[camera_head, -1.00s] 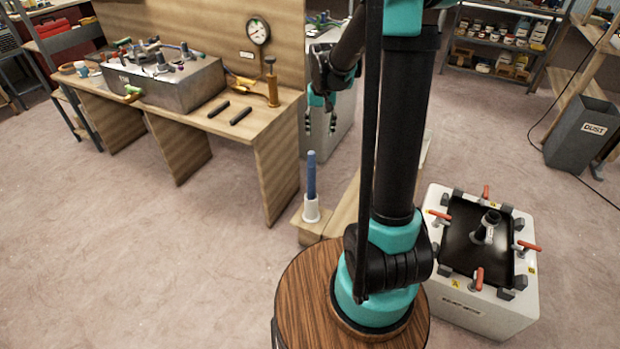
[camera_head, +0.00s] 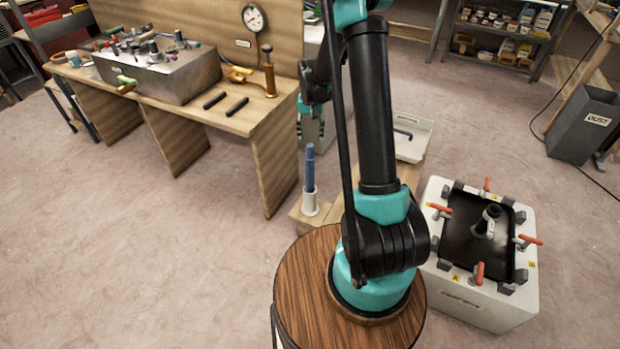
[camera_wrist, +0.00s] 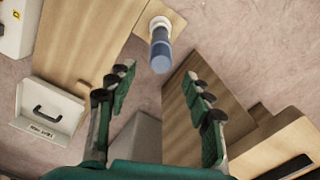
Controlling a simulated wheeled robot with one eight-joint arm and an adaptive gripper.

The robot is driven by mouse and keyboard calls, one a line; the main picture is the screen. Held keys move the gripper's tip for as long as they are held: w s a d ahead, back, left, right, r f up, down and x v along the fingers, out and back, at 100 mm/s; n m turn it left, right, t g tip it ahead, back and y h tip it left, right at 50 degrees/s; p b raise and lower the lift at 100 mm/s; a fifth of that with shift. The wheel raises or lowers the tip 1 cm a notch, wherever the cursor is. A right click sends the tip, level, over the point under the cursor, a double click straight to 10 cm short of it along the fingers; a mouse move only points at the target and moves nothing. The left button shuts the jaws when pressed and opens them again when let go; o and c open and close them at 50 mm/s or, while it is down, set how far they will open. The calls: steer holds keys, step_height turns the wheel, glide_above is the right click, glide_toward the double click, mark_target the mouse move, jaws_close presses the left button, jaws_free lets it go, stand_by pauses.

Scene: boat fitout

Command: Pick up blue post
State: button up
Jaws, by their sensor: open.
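The blue post (camera_head: 310,167) stands upright in a white round holder (camera_head: 310,202) on a low wooden block, just left of my arm in the head view. In the wrist view the blue post (camera_wrist: 160,52) is seen from above, near the top middle, with its white holder (camera_wrist: 159,23) beyond it. My gripper (camera_wrist: 160,83) is open and empty, with one finger on each side of the picture; the post's near end shows in line with the gap between them. In the head view my gripper (camera_head: 311,122) is partly behind my arm, above and apart from the post.
A wooden workbench (camera_head: 170,95) with a grey box (camera_head: 160,75) stands to the left. A white case with red-handled clamps (camera_head: 482,300) is at right. A white tray with a black handle (camera_head: 410,138) lies behind my arm. Floor at front left is clear.

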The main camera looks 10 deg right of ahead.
mark_target(310, 145)
steer(key=shift+f, duration=3.45)
jaws_close()
